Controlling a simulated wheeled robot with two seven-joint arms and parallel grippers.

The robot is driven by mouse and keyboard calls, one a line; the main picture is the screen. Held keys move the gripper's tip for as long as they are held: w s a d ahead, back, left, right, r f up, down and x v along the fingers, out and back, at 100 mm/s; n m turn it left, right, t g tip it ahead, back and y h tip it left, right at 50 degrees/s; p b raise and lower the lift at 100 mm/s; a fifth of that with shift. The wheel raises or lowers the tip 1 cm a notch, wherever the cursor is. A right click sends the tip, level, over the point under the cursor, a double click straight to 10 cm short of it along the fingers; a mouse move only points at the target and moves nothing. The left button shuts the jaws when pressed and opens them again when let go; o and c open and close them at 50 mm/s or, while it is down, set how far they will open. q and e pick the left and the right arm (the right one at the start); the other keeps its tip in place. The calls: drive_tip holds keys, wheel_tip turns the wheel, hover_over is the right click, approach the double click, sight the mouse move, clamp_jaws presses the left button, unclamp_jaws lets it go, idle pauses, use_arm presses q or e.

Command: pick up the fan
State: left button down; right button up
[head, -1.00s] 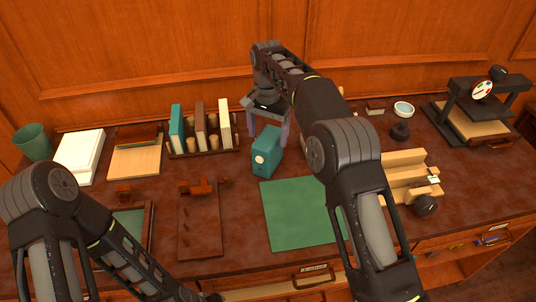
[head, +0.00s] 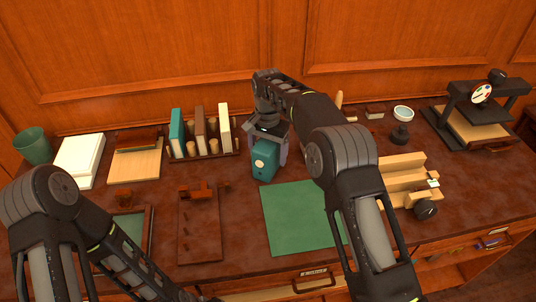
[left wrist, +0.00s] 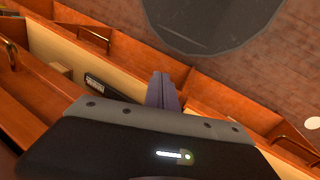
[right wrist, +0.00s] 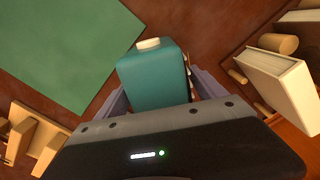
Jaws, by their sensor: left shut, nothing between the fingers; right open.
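I cannot identify a fan for certain. A teal box (head: 265,161) with a round cream knob stands behind the green mat. My right gripper (head: 268,147) is over it from behind, jaws open. In the right wrist view the teal box (right wrist: 155,80) lies between the two spread fingers; contact cannot be told. A small striped edge shows beside it, mostly hidden. A pale wooden tip (head: 339,98) sticks up behind my right arm, its lower part hidden. My left gripper (left wrist: 163,90) is shut and empty in the left wrist view, over the desk's front drawers.
A book rack (head: 207,150) stands left of the teal box. The green mat (head: 300,215) is clear. A brown board (head: 200,235) lies to its left and a stepped wooden block (head: 400,170) to its right. A black stand (head: 465,130) is far right.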

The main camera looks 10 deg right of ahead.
drive_tip(key=shift+c, duration=0.2)
idle(0.3)
drive_tip(key=c, duration=1.7)
